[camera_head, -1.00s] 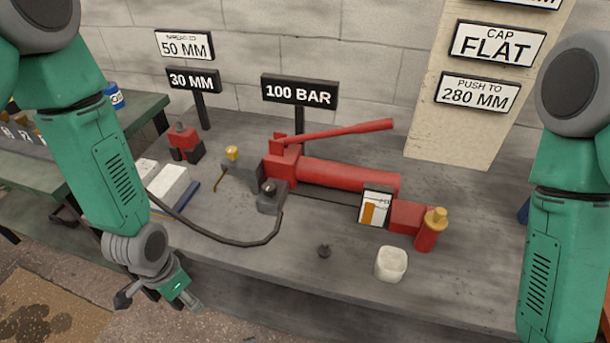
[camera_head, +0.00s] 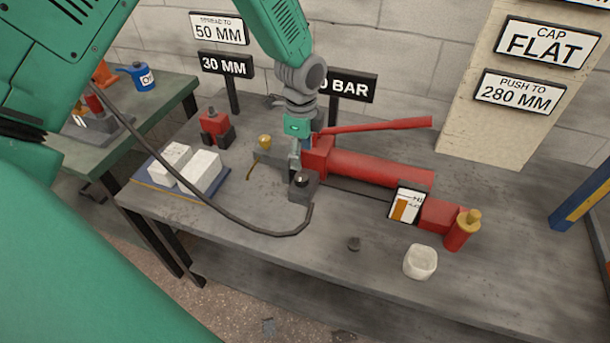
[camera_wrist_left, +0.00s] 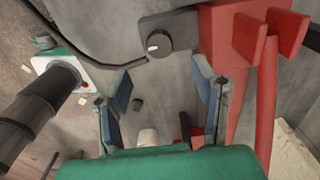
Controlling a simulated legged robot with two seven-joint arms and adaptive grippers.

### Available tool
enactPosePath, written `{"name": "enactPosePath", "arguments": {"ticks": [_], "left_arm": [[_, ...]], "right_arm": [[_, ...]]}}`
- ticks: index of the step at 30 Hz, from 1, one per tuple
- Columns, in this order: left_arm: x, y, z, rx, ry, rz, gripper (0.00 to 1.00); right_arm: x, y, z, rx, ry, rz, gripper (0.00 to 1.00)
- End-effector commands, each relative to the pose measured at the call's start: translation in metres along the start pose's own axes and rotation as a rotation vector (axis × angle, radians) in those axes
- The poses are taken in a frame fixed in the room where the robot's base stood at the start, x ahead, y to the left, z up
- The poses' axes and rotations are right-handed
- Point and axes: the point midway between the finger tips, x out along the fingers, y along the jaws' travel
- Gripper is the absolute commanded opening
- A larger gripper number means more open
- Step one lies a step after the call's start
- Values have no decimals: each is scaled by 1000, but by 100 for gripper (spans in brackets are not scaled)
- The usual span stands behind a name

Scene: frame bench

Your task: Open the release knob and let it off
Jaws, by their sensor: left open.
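The release knob (camera_head: 302,180) is a small dark knob on a grey block at the left end of the red hand pump (camera_head: 375,168). In the left wrist view the knob (camera_wrist_left: 158,42) shows a white mark on its face and lies beyond the fingertips. My left gripper (camera_head: 296,166) hangs over the pump's left end, close to the knob's block. Its two fingers (camera_wrist_left: 160,85) stand wide apart with nothing between them. In the head view the gripper looks close to the block; whether it touches cannot be told. My right gripper is not in view.
The pump's red lever (camera_head: 378,125) slopes up to the right. A black hose (camera_head: 250,226) curves from the block to the left. White blocks (camera_head: 200,172) lie on a blue tray at left.

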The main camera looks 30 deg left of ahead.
Motion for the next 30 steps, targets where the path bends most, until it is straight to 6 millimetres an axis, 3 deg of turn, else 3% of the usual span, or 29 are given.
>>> {"name": "enactPosePath", "arguments": {"ticks": [6,12,25,29,30], "left_arm": [[48,1,0,-1,-2,3,53],[74,1,0,-2,-1,1,53],[83,0,0,-1,0,-2,53],[83,0,0,-2,0,-1,7],[83,0,0,-2,0,-2,3]], "right_arm": [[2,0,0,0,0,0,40],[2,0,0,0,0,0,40],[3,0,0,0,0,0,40],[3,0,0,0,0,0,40],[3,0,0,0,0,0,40]]}}
